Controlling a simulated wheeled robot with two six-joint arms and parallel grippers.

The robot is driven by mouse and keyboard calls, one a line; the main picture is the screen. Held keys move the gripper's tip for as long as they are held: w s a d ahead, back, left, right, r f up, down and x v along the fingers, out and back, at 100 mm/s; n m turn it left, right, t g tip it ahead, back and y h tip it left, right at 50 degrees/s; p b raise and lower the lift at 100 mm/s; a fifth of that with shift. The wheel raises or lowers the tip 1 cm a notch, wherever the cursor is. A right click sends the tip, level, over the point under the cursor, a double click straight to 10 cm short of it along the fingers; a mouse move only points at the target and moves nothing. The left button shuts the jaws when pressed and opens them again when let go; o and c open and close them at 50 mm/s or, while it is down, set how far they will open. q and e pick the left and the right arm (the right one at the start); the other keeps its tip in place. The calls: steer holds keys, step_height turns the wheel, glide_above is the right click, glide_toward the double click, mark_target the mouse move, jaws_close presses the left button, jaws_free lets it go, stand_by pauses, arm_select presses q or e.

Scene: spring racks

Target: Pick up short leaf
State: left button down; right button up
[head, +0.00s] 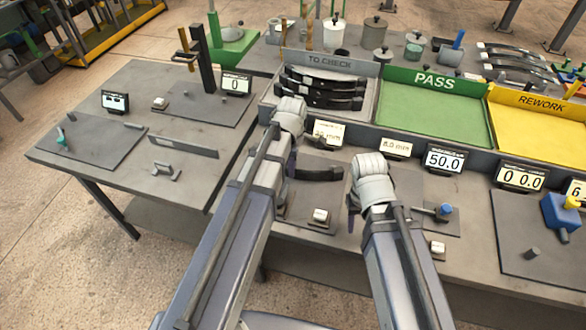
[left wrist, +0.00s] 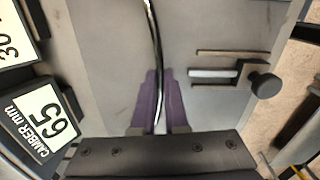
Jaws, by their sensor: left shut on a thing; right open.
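A short dark curved leaf (head: 320,174) is low over the grey bench, just right of my left gripper (head: 292,163). In the left wrist view the leaf (left wrist: 153,35) runs edge-on between the two purple fingers of my left gripper (left wrist: 160,100), which are closed on it. Whether it touches the surface below cannot be told. My right gripper (head: 352,217) is open and points down over the bench, right of the leaf; its fingers are mostly hidden by the wrist.
Several dark leaves (head: 320,92) lie in the TO CHECK tray (head: 368,103) behind. The green PASS tray (head: 425,112) and the yellow REWORK tray (head: 540,135) look empty. Displays, including 50.0 (head: 445,160), line the bench. A plate with a black-knobbed fixture (left wrist: 262,82) is nearby.

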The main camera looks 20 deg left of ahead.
arm_select(q)
steer(key=shift+r, duration=0.15)
arm_select(e)
steer(key=shift+r, duration=0.1)
arm_select(q)
step_height(320, 180, up, 9)
steer(key=p, duration=0.9)
steer(key=shift+f, duration=0.2)
steer(key=shift+r, duration=0.1)
arm_select(e)
step_height(320, 180, up, 9)
arm_select(q)
steer(key=shift+d, duration=0.1)
arm_select(e)
steer(key=shift+d, duration=0.1)
